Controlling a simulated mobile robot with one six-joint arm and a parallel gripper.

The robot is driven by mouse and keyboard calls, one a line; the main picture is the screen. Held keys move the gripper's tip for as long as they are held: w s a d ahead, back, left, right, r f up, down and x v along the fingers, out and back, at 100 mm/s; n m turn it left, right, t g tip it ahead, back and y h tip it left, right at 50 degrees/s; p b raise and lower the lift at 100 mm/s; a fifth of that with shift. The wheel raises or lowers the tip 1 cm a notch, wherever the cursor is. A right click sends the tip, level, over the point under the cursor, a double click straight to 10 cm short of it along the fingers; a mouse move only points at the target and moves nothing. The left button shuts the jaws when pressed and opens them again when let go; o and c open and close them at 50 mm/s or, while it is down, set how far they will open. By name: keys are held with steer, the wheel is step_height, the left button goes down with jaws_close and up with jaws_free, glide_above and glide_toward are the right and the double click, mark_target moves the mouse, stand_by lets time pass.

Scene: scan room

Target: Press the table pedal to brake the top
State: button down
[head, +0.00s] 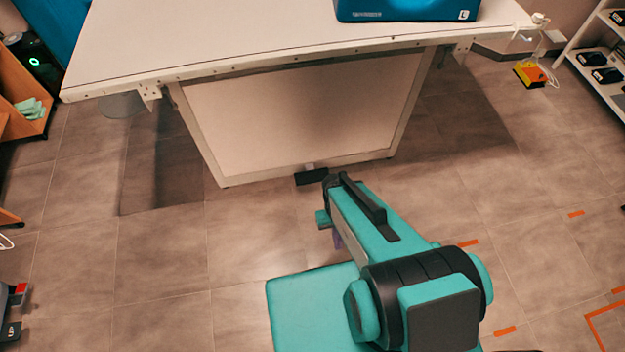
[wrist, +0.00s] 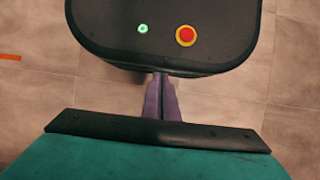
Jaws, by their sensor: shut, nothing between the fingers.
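The table pedal (head: 311,176) is a small black bar low at the front of the table, just above the floor, in the head view. The pale table top (head: 230,35) spans the back above a white front panel (head: 300,110). My gripper (head: 337,240) shows only as a bit of purple, mostly hidden behind my arm, below and to the right of the pedal in the picture. In the wrist view its purple fingers (wrist: 161,85) are together and empty. The pedal is not in the wrist view. I see no contact between gripper and pedal.
A blue case (head: 405,10) stands on the table top. A yellow-and-orange unit (head: 530,75) is on the floor at right, near a white shelf (head: 590,60). A wooden shelf (head: 20,90) stands at left. The tiled floor before the table is mostly clear.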

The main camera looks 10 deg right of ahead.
steer(key=w+f+t+b, duration=0.1)
steer(key=w+f+b, duration=0.4)
steer(key=w, duration=0.4)
steer(key=w+f+t+b, duration=0.2)
steer(key=w+f+b, duration=0.3)
steer(key=w, duration=0.5)
steer(key=t+b, duration=0.3)
steer(key=b, duration=0.6)
glide_above(313, 179)
steer(key=s, duration=0.1)
steer(key=shift+f, duration=2.6)
steer(key=shift+f, duration=0.1)
steer(key=shift+w+f+b, duration=0.15)
steer(key=shift+f+b, duration=0.7)
steer(key=shift+f, duration=0.75)
steer(key=shift+w+f+b, duration=0.15)
steer(key=shift+f+b, duration=0.7)
steer(key=shift+f, duration=1)
